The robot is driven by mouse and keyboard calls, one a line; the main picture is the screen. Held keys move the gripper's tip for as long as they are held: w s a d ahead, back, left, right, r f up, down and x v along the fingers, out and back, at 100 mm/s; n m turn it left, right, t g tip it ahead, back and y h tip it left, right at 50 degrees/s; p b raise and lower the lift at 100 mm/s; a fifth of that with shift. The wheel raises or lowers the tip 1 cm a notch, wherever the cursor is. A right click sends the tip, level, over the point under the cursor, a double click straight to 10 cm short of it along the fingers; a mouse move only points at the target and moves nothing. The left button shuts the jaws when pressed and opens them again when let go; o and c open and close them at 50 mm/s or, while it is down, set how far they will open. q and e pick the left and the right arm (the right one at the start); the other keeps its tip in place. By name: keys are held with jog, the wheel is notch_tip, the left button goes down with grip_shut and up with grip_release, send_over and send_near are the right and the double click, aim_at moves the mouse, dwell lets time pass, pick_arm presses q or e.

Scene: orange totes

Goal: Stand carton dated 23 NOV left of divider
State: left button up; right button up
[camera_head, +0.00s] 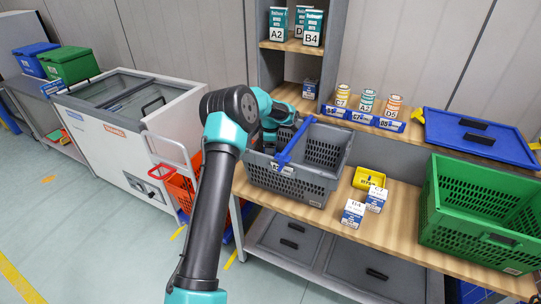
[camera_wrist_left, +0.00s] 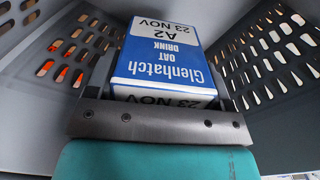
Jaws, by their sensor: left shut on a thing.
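The carton dated 23 NOV (camera_wrist_left: 168,62) is white and blue, marked Glenhatch Oat Drink A2. My left gripper (camera_wrist_left: 163,85) is shut on it, with a finger on each side. Perforated grey walls stand on both sides of the carton in the left wrist view. In the head view my left gripper (camera_head: 271,136) is over the left part of the grey basket (camera_head: 290,182), and the carton is hidden there. A blue bar (camera_head: 292,145) runs across the basket's middle; I cannot tell whether it is the divider or a handle. My right gripper is not in view.
Two white and blue cartons, D4 (camera_head: 353,213) and C2 (camera_head: 376,199), stand right of the basket near a yellow bin (camera_head: 369,178). A green crate (camera_head: 480,218) and blue lid (camera_head: 478,137) are farther right. Tins (camera_head: 367,101) stand behind; a shelf post (camera_head: 331,55) rises nearby.

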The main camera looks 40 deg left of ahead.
pick_arm(q)
jog(key=shift+f, duration=2.2)
jog(key=shift+f, duration=0.6)
jog(key=o, duration=1.1)
jog(key=shift+r, duration=0.1)
notch_tip(320, 180, up, 13)
